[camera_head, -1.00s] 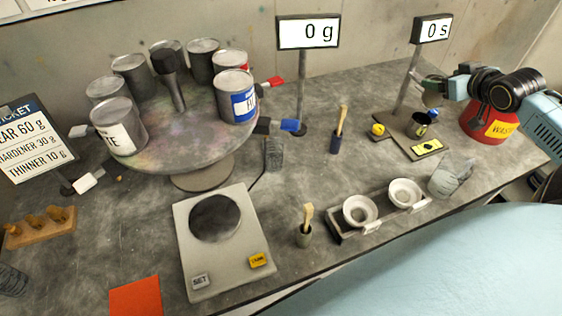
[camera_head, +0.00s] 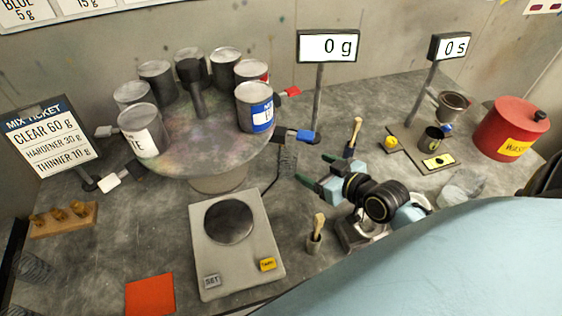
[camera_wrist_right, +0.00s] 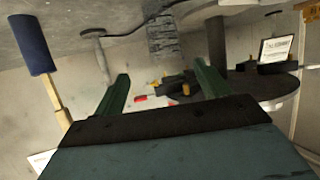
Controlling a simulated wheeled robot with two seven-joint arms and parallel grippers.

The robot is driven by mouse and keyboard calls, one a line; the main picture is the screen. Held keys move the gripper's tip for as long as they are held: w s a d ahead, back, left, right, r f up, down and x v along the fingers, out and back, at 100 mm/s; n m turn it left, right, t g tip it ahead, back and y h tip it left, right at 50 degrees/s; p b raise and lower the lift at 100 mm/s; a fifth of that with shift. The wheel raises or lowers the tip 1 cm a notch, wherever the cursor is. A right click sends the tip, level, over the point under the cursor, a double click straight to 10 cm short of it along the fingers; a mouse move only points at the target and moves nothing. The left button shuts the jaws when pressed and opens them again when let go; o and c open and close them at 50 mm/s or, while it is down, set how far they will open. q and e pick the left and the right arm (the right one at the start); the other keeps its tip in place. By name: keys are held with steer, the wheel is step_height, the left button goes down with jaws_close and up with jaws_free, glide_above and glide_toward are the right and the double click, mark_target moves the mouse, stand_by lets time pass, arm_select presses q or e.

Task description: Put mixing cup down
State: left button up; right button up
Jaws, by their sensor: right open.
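My right gripper (camera_head: 312,168) is open and empty above the middle of the bench, its fingers pointing left. In the right wrist view its two green fingers (camera_wrist_right: 162,86) stand apart with nothing between them. A clear, marked cup (camera_head: 286,156) stands beyond the fingertips, near the display post. It also seems to show at the top of the wrist view (camera_wrist_right: 168,38). Another clear cup (camera_head: 462,188) is at the right, partly cut off by my body. I cannot tell which is the mixing cup. My left gripper is not in view.
The scale (camera_head: 262,240) is at front centre, its pan bare. The turntable (camera_head: 218,170) with several cans is behind it. A red waste can (camera_head: 508,125) stands at the right.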

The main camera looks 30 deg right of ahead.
glide_toward(282, 156)
steer(key=x, duration=0.3)
steer(key=shift+w+d, duration=0.15)
steer(key=shift+w, duration=0.35)
steer(key=shift+a+x, duration=0.15)
steer(key=shift+x, duration=1.2)
steer(key=shift+a+x, duration=0.15)
steer(key=shift+x, duration=1.2)
steer(key=shift+s+f, duration=0.1)
steer(key=c, duration=1.1)
